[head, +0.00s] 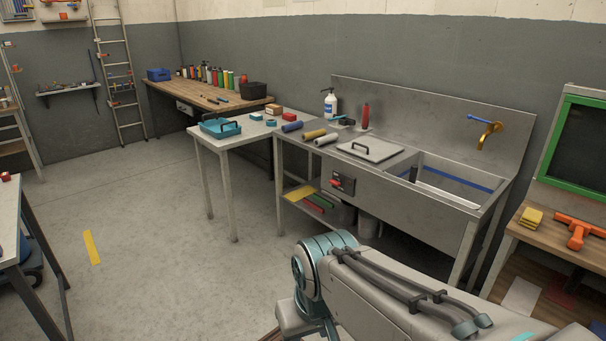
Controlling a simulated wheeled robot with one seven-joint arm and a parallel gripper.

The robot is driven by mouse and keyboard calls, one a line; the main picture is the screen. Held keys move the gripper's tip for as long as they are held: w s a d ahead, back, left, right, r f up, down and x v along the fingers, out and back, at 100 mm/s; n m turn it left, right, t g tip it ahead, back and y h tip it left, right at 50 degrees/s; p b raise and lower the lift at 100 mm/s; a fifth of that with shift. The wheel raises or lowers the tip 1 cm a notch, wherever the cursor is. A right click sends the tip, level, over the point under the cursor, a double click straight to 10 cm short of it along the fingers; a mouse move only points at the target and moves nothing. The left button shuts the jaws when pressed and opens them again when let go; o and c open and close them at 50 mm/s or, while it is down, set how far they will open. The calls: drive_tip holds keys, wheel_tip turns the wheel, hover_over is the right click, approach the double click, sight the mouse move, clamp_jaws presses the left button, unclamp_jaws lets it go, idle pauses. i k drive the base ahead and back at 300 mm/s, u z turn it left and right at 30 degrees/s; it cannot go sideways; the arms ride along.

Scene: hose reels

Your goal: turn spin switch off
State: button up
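A red switch handle (336,183) sits on a small dark panel (349,187) on the front of the steel sink bench (391,203). It is the only switch-like part I can make out on the bench, and it is too small to tell which position it is set to. My arm crosses the lower middle of the head view, in front of the bench and apart from the switch. My gripper is out of the picture, so its opening and anything in it are hidden.
The sink bench holds bottles, rolls and a grey lid (370,150). A white table (246,134) with a blue tray (221,128) adjoins it on the left. A wooden table (560,250) stands at right. Open concrete floor (160,230) lies at left.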

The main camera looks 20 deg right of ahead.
sight(336, 182)
drive_tip(key=i, duration=0.2)
drive_tip(key=z, duration=1.05)
drive_tip(key=i, duration=2.45)
drive_tip(key=u, duration=1.05)
drive_tip(key=i, duration=0.25)
drive_tip(key=u, duration=0.05)
